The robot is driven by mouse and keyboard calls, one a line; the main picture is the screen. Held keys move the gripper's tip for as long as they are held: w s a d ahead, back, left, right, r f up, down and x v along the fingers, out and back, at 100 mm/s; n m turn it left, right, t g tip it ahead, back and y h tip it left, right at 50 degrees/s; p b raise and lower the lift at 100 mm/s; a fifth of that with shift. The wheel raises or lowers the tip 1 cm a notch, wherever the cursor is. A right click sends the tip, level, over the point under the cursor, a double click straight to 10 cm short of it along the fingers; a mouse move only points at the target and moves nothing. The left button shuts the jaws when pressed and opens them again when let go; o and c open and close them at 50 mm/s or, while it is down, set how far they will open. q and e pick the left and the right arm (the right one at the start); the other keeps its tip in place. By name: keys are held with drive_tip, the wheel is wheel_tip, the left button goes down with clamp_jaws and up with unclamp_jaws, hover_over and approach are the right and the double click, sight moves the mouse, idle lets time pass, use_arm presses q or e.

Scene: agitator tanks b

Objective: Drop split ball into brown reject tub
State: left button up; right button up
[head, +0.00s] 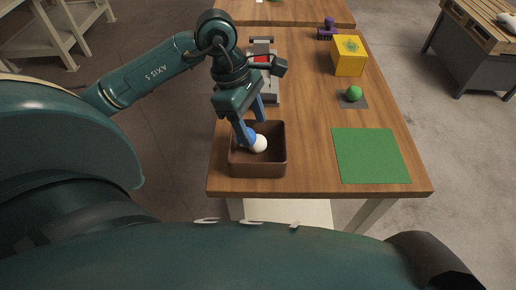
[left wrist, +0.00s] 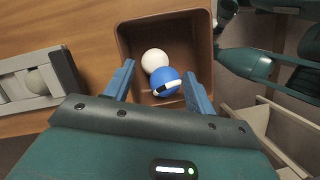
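The brown tub (head: 274,168) stands at the near left corner of the wooden table. It also shows in the left wrist view (left wrist: 206,38). A white ball (left wrist: 155,61) and a blue ball (left wrist: 165,80) with a white band and a dark line lie in it, side by side. In the head view the white ball (head: 259,144) is clear; the blue ball is partly hidden by a finger. My left gripper (head: 252,122) points down over the tub. Its blue fingers (left wrist: 158,82) are spread apart, with a gap on each side of the blue ball. My right gripper is not in view.
A grey fixture (head: 262,46) with a red part stands behind the tub. A green mat (head: 370,155) lies to the right. A green ball (head: 353,94) rests on a dark pad, near a yellow box (head: 348,60) and a purple object (head: 327,31). The table's middle is clear.

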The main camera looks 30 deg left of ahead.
use_arm(q)
drive_tip(key=shift+o, duration=0.4)
drive_tip(key=shift+r, duration=0.15)
drive_tip(key=shift+a+r, duration=0.15)
drive_tip(key=shift+r, duration=0.15)
drive_tip(key=v, duration=1.2)
drive_tip(key=shift+r, duration=0.1)
